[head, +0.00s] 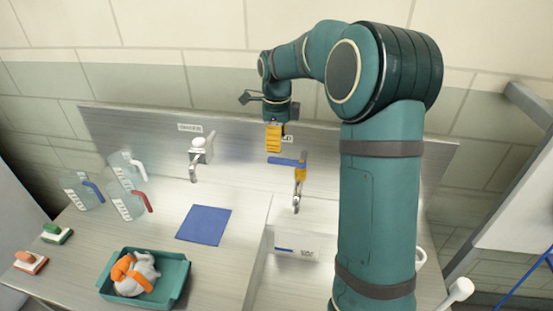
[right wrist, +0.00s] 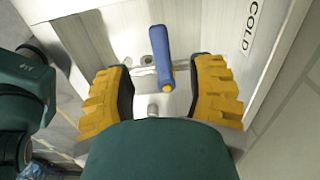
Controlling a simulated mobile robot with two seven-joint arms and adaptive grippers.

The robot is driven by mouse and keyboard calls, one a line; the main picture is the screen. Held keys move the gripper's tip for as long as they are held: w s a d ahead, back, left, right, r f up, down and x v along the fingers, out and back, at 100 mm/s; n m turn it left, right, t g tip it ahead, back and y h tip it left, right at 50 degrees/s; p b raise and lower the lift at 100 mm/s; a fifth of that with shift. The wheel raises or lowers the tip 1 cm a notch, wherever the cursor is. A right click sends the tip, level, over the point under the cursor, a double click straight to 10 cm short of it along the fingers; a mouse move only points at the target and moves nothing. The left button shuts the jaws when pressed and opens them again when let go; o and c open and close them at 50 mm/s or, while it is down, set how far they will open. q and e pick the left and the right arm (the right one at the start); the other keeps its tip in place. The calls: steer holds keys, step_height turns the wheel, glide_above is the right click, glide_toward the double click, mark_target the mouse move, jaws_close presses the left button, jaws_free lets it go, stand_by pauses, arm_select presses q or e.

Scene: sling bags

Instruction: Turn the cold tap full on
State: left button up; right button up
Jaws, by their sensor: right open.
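The cold tap (head: 298,185) stands against the metal backsplash, with a blue lever handle (head: 287,162) on top pointing left. In the right wrist view the blue lever (right wrist: 163,50) lies between my yellow fingers, apart from both. A "COLD" label (right wrist: 250,27) is on the panel beside it; in the head view my gripper partly hides this label. My right gripper (head: 274,138) is just above the lever in the head view; it also shows in the right wrist view (right wrist: 163,88), open and empty. My left gripper is in neither view.
A white tap (head: 195,155) stands left of the cold tap. Jugs (head: 125,185), a blue mat (head: 204,225) and a teal tray (head: 177,289) holding a grey-and-orange item are on the left counter. A white box (head: 297,245) is below the cold tap.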

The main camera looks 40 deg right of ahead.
mark_target(277, 159)
step_height(277, 159, down, 7)
steer(key=shift+r, duration=0.15)
jaws_close()
stand_by(0.4)
